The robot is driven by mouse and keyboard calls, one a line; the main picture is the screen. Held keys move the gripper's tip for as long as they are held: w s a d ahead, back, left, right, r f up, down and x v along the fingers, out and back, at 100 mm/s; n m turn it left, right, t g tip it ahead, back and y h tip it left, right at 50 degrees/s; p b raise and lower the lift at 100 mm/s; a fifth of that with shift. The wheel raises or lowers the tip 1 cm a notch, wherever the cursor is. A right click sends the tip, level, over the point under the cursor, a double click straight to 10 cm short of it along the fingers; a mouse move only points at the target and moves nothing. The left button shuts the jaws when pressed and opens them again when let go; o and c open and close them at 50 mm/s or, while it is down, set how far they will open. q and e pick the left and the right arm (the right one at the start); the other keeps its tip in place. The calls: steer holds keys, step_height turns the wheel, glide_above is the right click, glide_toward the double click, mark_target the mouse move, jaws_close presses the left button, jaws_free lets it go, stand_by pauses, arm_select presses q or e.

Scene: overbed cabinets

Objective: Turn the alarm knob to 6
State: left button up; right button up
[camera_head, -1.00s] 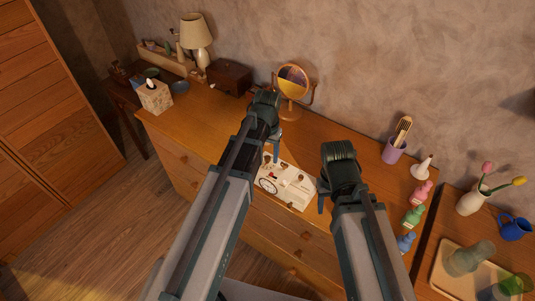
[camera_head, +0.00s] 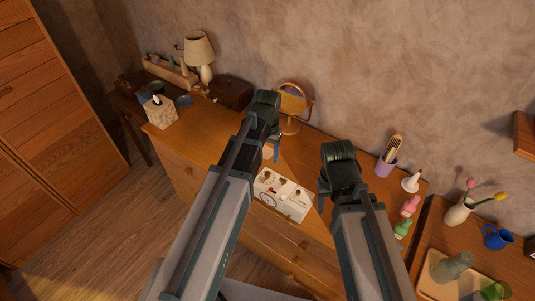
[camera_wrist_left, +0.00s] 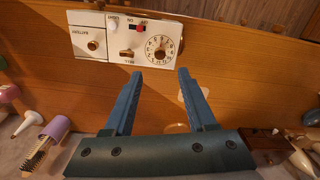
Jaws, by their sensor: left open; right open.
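A white panel device (camera_head: 285,195) with small knobs, a switch and a round dial lies on the wooden dresser, partly behind my left arm. In the left wrist view a numbered dial (camera_wrist_left: 161,47) with a brown knob sits on the device, beside a red switch (camera_wrist_left: 137,28) and another brown knob (camera_wrist_left: 93,45). The dial's pointer setting is too small to read. My left gripper (camera_head: 272,150) is open and empty at the device's far side; in the wrist view its fingertips (camera_wrist_left: 160,72) are apart just below the dial, not visibly touching it. My right gripper (camera_head: 322,194) is open and empty right of the device.
A round mirror (camera_head: 291,100) stands behind the left gripper. A purple cup (camera_head: 386,165) and several small bottles stand to the right. A tissue box (camera_head: 160,112) and lamp (camera_head: 199,50) are at the left. The dresser top left of my left arm is mostly clear.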

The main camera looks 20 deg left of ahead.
arm_select(q)
step_height(320, 180, up, 5)
steer(key=p, duration=0.3)
steer(key=shift+f, duration=0.2)
arm_select(e)
step_height(320, 180, up, 4)
steer(key=shift+r, duration=0.25)
